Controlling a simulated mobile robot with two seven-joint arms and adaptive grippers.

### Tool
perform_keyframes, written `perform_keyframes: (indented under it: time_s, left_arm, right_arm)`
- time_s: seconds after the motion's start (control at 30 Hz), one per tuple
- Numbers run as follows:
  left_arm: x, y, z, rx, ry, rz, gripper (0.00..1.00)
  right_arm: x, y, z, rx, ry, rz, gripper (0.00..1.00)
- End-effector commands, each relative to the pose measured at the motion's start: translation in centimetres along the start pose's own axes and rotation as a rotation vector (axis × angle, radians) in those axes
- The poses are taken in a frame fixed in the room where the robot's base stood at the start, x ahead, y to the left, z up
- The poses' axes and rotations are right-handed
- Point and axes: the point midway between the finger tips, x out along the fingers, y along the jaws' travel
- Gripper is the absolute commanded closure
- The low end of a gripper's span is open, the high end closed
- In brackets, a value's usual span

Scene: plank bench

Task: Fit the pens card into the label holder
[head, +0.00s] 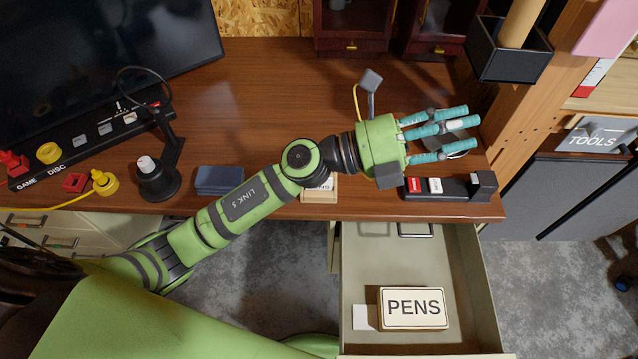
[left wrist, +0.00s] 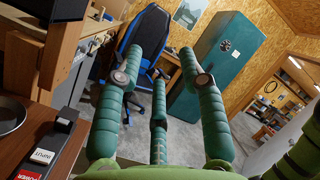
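The PENS card (head: 413,308) is a cream plate with dark letters, lying face up in the open drawer (head: 487,290) below the bench edge. A small white piece (head: 363,317) shows at its left side. I cannot clearly identify the label holder; a thin metal frame (head: 415,229) shows at the drawer's back, partly under the bench edge. My left gripper (head: 455,132) is above the right part of the bench, beyond the drawer and apart from the card. Its three teal fingers are spread, and the left wrist view shows nothing between them (left wrist: 165,55). My right gripper is out of view.
A black switch strip (head: 450,188) lies at the bench's front right edge. A cream lettered block (head: 320,193) is partly hidden under my left arm. A dark blue stack (head: 218,180) and a lamp (head: 157,180) stand left. A wooden post (head: 515,110) rises at right.

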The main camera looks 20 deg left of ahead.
Motion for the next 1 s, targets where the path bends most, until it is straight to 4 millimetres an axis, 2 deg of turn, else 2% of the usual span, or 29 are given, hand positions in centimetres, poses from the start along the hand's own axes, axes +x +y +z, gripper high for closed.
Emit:
perform_keyframes:
  time_s: [0.03, 0.1, 0.17, 0.23, 0.3, 0.4, 0.5, 0.6, 0.73, 1.0]
  left_arm:
    - [0.4, 1.0, -2.4, 0.136, 0.181, 0.027, 0.60]
    - [-0.4, 3.4, -5.5, 0.306, 0.437, 0.082, 0.60]
    - [-2.3, 6.2, -7.3, 0.438, 0.657, 0.153, 0.60]
    - [-5.6, 9.8, -7.8, 0.568, 0.905, 0.259, 0.60]
    - [-9.6, 12.9, -6.7, 0.666, 1.132, 0.385, 0.60]
    - [-15.2, 15.8, -3.5, 0.744, 1.396, 0.573, 0.60]
    - [-19.6, 16.8, 0.0, 0.769, 1.580, 0.737, 0.60]
    - [-22.4, 16.8, 2.4, 0.767, 1.689, 0.848, 0.60]
    - [-24.0, 17.1, 3.4, 0.755, 1.745, 0.907, 0.60]
    - [-24.4, 19.6, 1.8, 0.750, 1.749, 0.907, 0.60]
  right_arm:
    - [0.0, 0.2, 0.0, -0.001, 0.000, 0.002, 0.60]
    - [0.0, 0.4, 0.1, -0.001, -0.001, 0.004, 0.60]
    - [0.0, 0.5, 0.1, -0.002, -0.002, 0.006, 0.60]
    - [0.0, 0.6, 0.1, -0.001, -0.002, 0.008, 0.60]
    - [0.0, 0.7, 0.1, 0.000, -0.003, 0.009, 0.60]
    - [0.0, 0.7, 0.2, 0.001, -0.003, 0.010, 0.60]
    - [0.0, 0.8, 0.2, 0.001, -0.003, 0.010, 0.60]
    - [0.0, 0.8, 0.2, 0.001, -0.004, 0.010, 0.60]
    - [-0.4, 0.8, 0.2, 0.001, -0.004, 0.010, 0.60]
    - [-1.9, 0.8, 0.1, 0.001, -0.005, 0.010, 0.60]
